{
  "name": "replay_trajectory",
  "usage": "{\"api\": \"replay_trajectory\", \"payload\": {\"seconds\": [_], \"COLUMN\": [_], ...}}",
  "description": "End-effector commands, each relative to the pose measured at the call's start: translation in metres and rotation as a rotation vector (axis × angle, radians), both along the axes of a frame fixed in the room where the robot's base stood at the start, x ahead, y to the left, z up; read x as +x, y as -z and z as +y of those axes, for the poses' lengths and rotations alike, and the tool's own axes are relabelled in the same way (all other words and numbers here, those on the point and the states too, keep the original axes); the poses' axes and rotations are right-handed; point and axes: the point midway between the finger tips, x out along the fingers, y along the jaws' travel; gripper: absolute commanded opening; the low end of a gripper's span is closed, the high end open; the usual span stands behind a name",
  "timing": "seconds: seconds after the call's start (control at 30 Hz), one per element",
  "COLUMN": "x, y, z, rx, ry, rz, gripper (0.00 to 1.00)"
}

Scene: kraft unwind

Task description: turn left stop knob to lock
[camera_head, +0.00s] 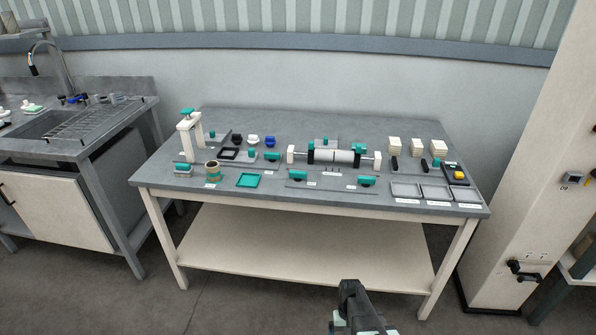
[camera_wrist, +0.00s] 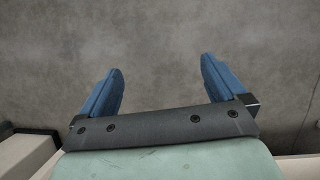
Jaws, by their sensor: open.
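Two teal-topped dark knobs sit at the front of the grey table, before the roller: the left one (camera_head: 298,175) and the right one (camera_head: 367,181). The left one looks like the left stop knob, but its label and turn position are too small to read. The white roller (camera_head: 333,156) lies on a shaft between white end blocks behind them. My gripper (camera_wrist: 161,66) is open and empty in the wrist view, with its blue fingers apart over bare floor. My arm's end shows at the bottom of the head view, in front of the table and well away from the knobs.
The grey table (camera_head: 235,122) also bears a white stand (camera_head: 190,137), a teal square tray (camera_head: 249,180), a brown roll (camera_head: 212,168), grey trays (camera_head: 436,192) and white blocks (camera_head: 416,145). A sink (camera_head: 55,123) stands left. A white cabinet (camera_head: 520,170) stands right. Floor in front is clear.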

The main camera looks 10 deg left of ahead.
Motion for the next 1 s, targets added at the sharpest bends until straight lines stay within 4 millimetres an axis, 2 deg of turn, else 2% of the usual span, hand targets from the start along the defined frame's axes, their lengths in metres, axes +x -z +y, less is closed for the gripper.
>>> {"api": "replay_trajectory", "payload": {"seconds": [0.03, 0.1, 0.27, 0.5, 0.77, 1.0], "x": [0.024, 0.049, 0.103, 0.176, 0.240, 0.283], "y": [-0.007, -0.020, -0.054, -0.119, -0.206, -0.300], "z": [0.012, 0.026, 0.063, 0.125, 0.198, 0.270], "rx": [0.004, 0.010, 0.025, 0.053, 0.088, 0.125], "ry": [-0.012, -0.028, -0.061, -0.114, -0.173, -0.227], "rz": [-0.020, -0.041, -0.088, -0.159, -0.233, -0.300], "gripper": [0.98, 0.98, 0.98, 0.98, 0.98, 0.98]}}
